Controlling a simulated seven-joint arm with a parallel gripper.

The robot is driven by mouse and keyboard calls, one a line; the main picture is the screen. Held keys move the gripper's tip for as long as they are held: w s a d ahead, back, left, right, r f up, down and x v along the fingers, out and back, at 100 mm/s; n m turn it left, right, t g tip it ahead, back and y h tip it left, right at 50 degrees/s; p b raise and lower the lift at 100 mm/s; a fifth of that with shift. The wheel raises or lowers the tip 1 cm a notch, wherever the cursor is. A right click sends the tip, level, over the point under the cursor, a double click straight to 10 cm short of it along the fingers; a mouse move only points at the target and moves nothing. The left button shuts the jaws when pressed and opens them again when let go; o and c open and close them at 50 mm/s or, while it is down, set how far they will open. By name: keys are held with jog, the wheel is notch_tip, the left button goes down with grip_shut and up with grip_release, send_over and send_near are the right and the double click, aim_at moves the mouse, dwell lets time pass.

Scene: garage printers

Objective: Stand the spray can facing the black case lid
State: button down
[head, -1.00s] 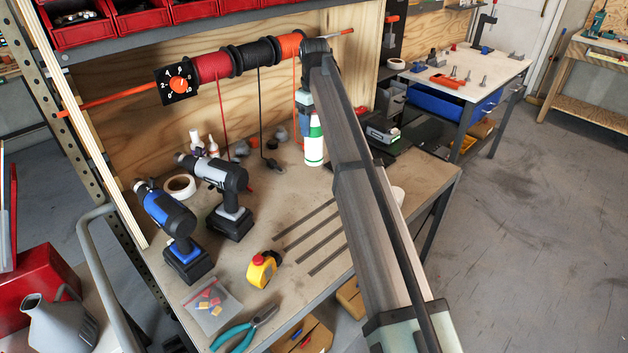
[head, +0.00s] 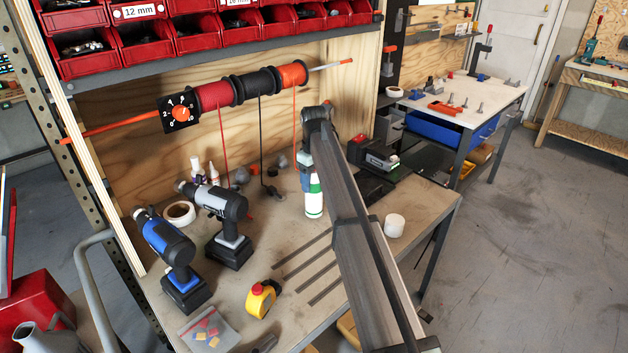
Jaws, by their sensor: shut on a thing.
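The spray can (head: 314,206), white with a green band, is upright near the back middle of the bench in the head view. My gripper (head: 308,178) comes down on it from above and is shut on its upper part. The fingers and the can's top are largely hidden by my wrist. I cannot tell whether the can's base touches the bench. A flat black piece (head: 374,190), perhaps the black case lid, lies to the right of the can, partly hidden by my arm.
A white cylinder (head: 394,225) stands right of my arm. Two drills (head: 172,246) (head: 226,215), a tape roll (head: 179,213) and a yellow tape measure (head: 260,299) are at left and front. Cable spools (head: 258,82) hang behind.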

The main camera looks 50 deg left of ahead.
jog(key=shift+f, duration=0.1)
jog(key=shift+c, duration=1.3)
grip_release()
notch_tip(320, 180, up, 12)
jog(key=shift+r, duration=0.15)
